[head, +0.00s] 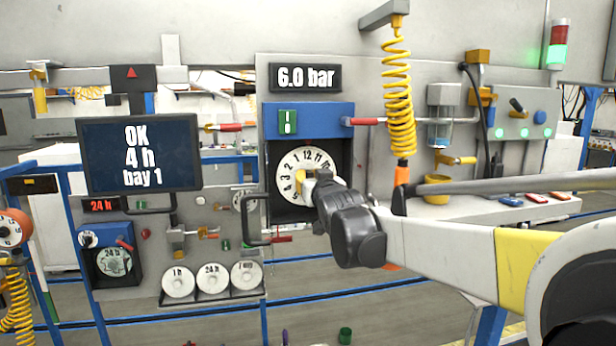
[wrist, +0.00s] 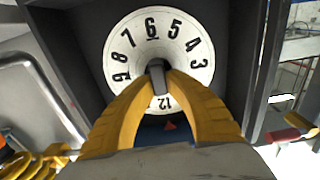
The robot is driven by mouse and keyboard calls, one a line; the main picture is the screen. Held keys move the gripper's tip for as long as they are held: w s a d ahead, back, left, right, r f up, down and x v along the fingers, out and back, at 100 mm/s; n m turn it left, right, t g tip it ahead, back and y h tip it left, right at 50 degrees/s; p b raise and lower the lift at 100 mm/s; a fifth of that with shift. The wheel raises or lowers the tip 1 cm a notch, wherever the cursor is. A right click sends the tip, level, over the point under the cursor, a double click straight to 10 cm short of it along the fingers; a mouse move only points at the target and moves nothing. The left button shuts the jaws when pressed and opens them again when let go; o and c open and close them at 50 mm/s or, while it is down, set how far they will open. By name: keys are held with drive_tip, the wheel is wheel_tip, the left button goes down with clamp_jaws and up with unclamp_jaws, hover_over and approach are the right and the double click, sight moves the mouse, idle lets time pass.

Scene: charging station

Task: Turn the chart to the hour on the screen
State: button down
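The chart (head: 291,164) is a white numbered dial in a dark recess under a blue panel. In the wrist view the chart (wrist: 130,61) appears upside down, with 6 at the top and 12 at the bottom. The 12 sits close to an orange-red pointer (wrist: 169,125) on blue. A dark grip bar (wrist: 157,72) stands at the dial's centre. My gripper (wrist: 158,80) has its yellow fingers closed on both sides of this bar, hiding part of the lower dial. The screen (head: 140,153) reads "OK 4 h bay 1".
A "6.0 bar" display (head: 305,77) and a green switch (head: 288,122) are above the chart. The recess walls stand close around my gripper. A black handle (head: 258,220) is at lower left, and a yellow coiled hose (head: 399,95) hangs to the right.

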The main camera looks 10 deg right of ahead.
drive_tip(key=shift+m, duration=0.4)
drive_tip(key=m+b, duration=0.1)
drive_tip(key=m, duration=0.1)
drive_tip(key=shift+d+m, duration=0.15)
drive_tip(key=shift+m, duration=0.25)
drive_tip(key=m+b, duration=0.1)
drive_tip(key=m, duration=0.2)
drive_tip(key=shift+d+f+m, duration=0.1)
drive_tip(key=shift+d+m, duration=0.05)
drive_tip(key=shift+m, duration=0.15)
drive_tip(key=shift+d+f+m+b, duration=0.15)
drive_tip(key=shift+m+b, duration=0.45)
drive_tip(key=shift+m, duration=2.15)
drive_tip(key=shift+f+m+b, duration=0.3)
drive_tip(key=shift+m+b, duration=0.25)
drive_tip(key=shift+m, duration=2.15)
drive_tip(key=shift+d+f+m+b, duration=0.15)
drive_tip(key=shift+m+b, duration=0.45)
drive_tip(key=shift+m, duration=2.15)
drive_tip(key=shift+a, duration=0.1)
